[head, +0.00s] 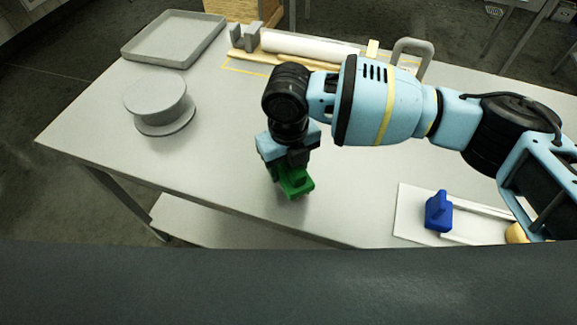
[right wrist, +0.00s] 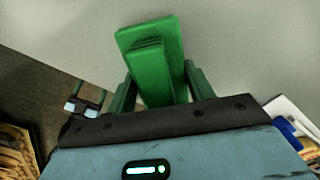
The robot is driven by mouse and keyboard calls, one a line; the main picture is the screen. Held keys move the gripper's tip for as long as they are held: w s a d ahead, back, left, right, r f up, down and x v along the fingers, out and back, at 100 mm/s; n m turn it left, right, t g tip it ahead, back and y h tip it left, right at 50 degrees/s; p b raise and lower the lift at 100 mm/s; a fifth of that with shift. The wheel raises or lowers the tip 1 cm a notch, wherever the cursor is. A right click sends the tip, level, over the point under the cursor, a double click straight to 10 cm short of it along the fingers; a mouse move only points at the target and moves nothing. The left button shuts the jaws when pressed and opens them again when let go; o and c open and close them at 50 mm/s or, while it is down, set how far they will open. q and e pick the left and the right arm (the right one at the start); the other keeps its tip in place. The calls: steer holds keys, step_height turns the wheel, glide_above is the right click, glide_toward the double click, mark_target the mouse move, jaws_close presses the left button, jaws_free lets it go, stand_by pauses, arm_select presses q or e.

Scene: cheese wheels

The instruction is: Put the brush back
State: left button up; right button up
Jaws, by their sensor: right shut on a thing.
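The green brush (head: 297,186), a flat block with a raised grip, is held in my right gripper (head: 287,160) over the middle of the table near its front edge. In the right wrist view the green brush (right wrist: 150,42) sits between the two dark green fingers, which are shut on its raised grip. I cannot tell whether its underside touches the tabletop. A blue brush-like block (head: 438,212) stands on a white board (head: 409,210) at the right front. My left gripper is not in view.
A grey round stand (head: 156,100) is at the left, with an empty grey tray (head: 174,38) behind it. A white roll (head: 308,46), wooden pieces and grey holders line the back edge. A yellow rounded thing (head: 516,233) is at the right front. The table (head: 222,150) is clear left of my gripper.

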steer(key=shift+f, duration=0.65)
steer(key=shift+f, duration=0.2)
steer(key=o, duration=0.9)
steer(key=shift+o, duration=0.2)
steer(key=shift+r, duration=0.15)
step_height(320, 180, up, 12)
steer(key=shift+r, duration=0.1)
